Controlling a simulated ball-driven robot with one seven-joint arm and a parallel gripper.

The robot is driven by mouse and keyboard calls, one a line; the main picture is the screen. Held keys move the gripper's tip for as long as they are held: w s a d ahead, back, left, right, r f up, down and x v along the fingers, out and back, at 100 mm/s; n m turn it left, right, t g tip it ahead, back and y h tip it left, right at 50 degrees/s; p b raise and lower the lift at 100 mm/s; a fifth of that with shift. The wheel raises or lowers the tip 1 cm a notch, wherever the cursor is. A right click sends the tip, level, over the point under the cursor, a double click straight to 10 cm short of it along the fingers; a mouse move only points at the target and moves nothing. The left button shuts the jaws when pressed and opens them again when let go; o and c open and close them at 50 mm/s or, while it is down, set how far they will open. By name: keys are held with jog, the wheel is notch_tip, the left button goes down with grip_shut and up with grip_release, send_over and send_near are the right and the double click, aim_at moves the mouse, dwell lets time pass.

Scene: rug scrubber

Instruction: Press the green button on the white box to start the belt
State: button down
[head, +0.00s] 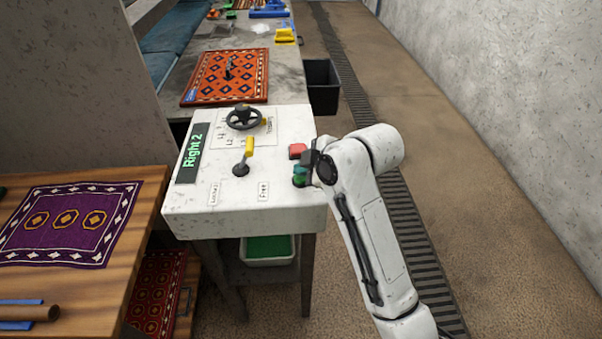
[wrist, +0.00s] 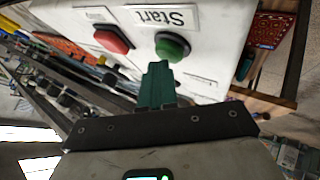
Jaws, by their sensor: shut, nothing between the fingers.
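The white box (head: 225,205) stands in the middle of the head view. Its green button (wrist: 172,47) shows in the wrist view beside an upside-down "Start" label (wrist: 162,18). In the head view the green button (head: 299,182) is small and partly covered by my gripper. My gripper (head: 300,170) is shut, with nothing between its teal fingers, at the box's right edge. In the wrist view my fingertips (wrist: 158,66) point at the green button and appear very near its lower rim. I cannot tell whether they touch it.
A red button (wrist: 113,39) sits left of the green one in the wrist view. A patterned rug (head: 228,76) lies on the belt behind.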

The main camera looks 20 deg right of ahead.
aim_at(304, 179)
jog(key=shift+r+p, duration=0.65)
jog(key=shift+r, duration=0.15)
notch_tip(304, 179, up, 5)
jog(key=p, duration=0.5)
dwell(0.5)
jog(key=shift+s+f, duration=0.1)
jog(key=shift+f, duration=0.05)
jog(key=s+d+f+m+g+h, duration=0.1)
jog(key=s+f+m, duration=0.3)
jog(key=s, duration=0.8)
jog(key=s+d+f+m+g+h, duration=0.1)
jog(key=s+d+f+m+g, duration=0.3)
jog(key=s+f, duration=0.4)
jog(key=s+d+f+m+g+h, duration=0.2)
jog(key=s+f+m, duration=0.4)
jog(key=s, duration=1.1)
jog(key=shift+s+d+f, duration=0.15)
jog(key=shift+d+f, duration=0.05)
jog(key=shift+d, duration=0.15)
